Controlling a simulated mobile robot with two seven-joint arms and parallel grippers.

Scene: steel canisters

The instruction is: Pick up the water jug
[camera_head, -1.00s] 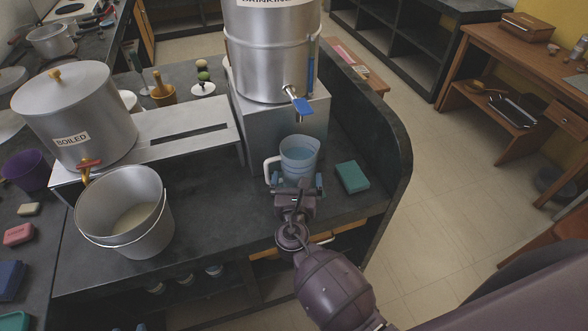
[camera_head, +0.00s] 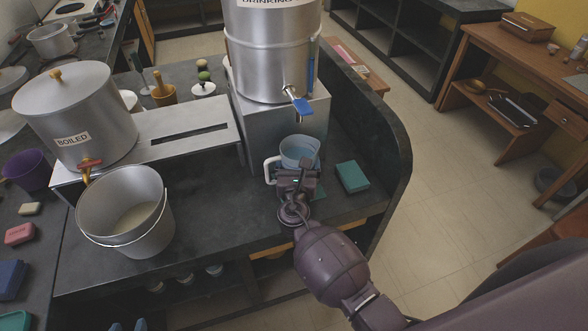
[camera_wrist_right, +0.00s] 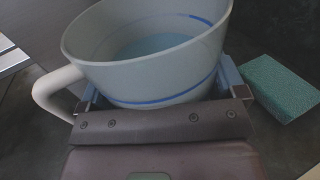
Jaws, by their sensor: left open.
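The water jug (camera_head: 300,152) is a pale tapered vessel with blue rings, a white handle on its left and bluish water inside. It stands upright on the dark counter below the blue-levered tap. It fills the top of the right wrist view (camera_wrist_right: 150,60). My right gripper (camera_head: 297,176) is at the jug's near side, covering its lower part, with a finger on each side in the wrist view. Whether the fingers press on the wall cannot be told.
The steel DRINKING canister (camera_head: 270,55) stands on a box behind the jug. A teal sponge (camera_head: 352,177) lies to its right. A steel bucket (camera_head: 122,212) sits left below the BOILED canister (camera_head: 75,115). Counter between bucket and jug is clear.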

